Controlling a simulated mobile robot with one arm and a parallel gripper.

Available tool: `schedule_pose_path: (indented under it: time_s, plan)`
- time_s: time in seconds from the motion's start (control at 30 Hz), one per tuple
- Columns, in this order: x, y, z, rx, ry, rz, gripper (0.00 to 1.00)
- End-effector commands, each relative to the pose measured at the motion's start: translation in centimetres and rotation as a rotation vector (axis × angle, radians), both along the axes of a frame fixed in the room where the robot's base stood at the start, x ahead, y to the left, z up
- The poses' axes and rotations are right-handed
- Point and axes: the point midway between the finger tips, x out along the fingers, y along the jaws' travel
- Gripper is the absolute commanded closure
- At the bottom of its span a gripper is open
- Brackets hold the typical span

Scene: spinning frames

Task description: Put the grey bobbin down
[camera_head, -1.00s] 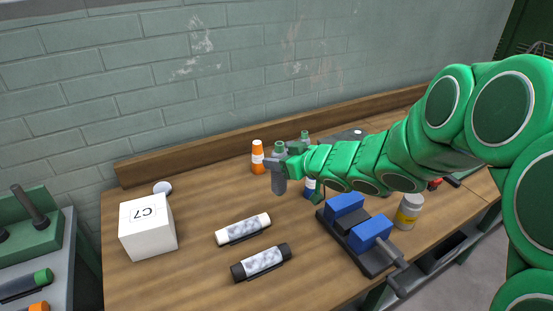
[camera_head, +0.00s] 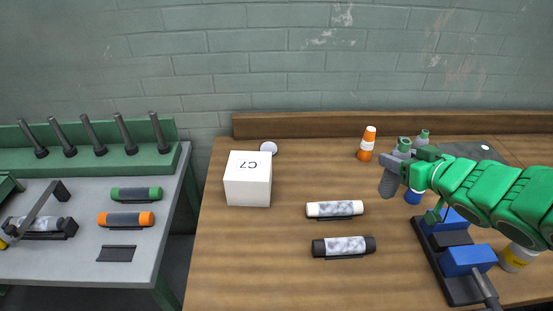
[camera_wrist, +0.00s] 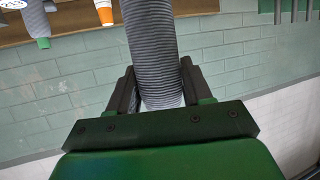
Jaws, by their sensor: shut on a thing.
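My gripper (camera_head: 406,167) is at the right of the head view, above the wooden table (camera_head: 235,267). It is shut on the grey bobbin (camera_head: 389,181), which hangs over the table to the left of the jaws. In the wrist view the bobbin (camera_wrist: 150,45) is a ribbed grey cylinder between the two dark fingers. Its far end runs out of the top of that picture.
An orange bottle (camera_head: 367,145) and a blue vise (camera_head: 468,260) are near my arm. A grey bench (camera_head: 75,262) at left holds pegs, a green bobbin (camera_head: 136,194) and an orange bobbin (camera_head: 125,219).

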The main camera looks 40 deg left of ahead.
Motion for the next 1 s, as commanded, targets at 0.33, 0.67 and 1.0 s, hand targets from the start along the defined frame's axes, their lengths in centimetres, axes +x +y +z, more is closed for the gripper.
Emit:
schedule_pose_path:
  time_s: [0.33, 0.67, 1.0]
  plan:
    - [-2.0, 6.5, 4.8, -0.006, -0.007, 0.151, 0.83]
    - [-9.0, 15.4, 9.4, -0.004, -0.006, 0.405, 0.83]
    - [-18.4, 21.8, 11.1, -0.004, -0.007, 0.646, 0.83]
